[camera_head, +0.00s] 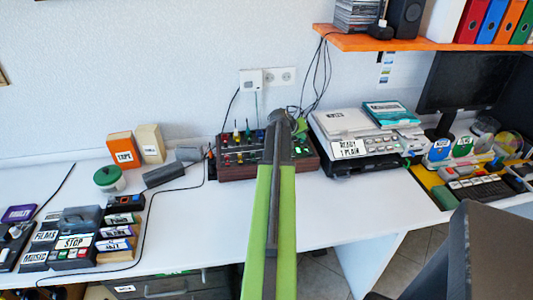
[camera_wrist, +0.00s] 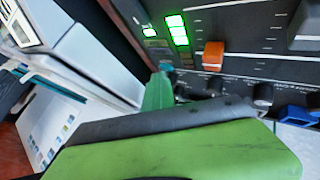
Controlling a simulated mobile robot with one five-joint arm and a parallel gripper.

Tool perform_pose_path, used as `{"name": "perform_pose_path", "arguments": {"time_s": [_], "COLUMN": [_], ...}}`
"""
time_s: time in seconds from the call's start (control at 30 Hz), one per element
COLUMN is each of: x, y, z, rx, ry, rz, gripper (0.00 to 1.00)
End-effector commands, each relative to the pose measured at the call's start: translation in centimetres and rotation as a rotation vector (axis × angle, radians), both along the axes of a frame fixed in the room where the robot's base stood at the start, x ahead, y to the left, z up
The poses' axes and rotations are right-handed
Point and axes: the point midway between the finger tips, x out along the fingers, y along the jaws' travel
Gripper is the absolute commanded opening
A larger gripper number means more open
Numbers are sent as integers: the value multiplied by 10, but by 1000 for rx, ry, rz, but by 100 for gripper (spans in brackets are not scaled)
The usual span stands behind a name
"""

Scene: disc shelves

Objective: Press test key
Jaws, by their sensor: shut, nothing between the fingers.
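A dark control console (camera_head: 237,172) with wooden sides, knobs and coloured switches stands against the wall in the head view. My arm reaches over it and hides its middle. In the wrist view its panel (camera_wrist: 240,60) fills the upper right, with lit green keys or displays (camera_wrist: 176,30), an orange slider cap (camera_wrist: 213,55) and a blue cap (camera_wrist: 295,114). My gripper (camera_wrist: 158,92) is shut and empty, its green finger tip close to the panel. I cannot tell whether it touches. No key label reading "test" is legible.
A pale machine (camera_head: 355,130) labelled "READY 1 PLAIN" stands just right of the console. Labelled boxes and a key panel (camera_head: 75,245) lie at the left. An orange shelf (camera_head: 370,44) hangs above right. The white table front (camera_head: 205,230) is mostly clear, with a cable across it.

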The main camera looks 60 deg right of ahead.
Motion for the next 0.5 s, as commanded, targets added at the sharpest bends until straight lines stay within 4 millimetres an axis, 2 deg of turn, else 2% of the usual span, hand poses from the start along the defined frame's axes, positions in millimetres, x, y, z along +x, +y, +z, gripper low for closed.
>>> {"name": "perform_pose_path", "arguments": {"time_s": [0.03,0.2,0.5], "x": [-2,-1,0], "y": [2,2,0], "z": [-5,-3,16], "rx": [12,11,8], "ry": [0,0,-1], "rz": [-7,-5,-3], "gripper": [0,0,0]}}
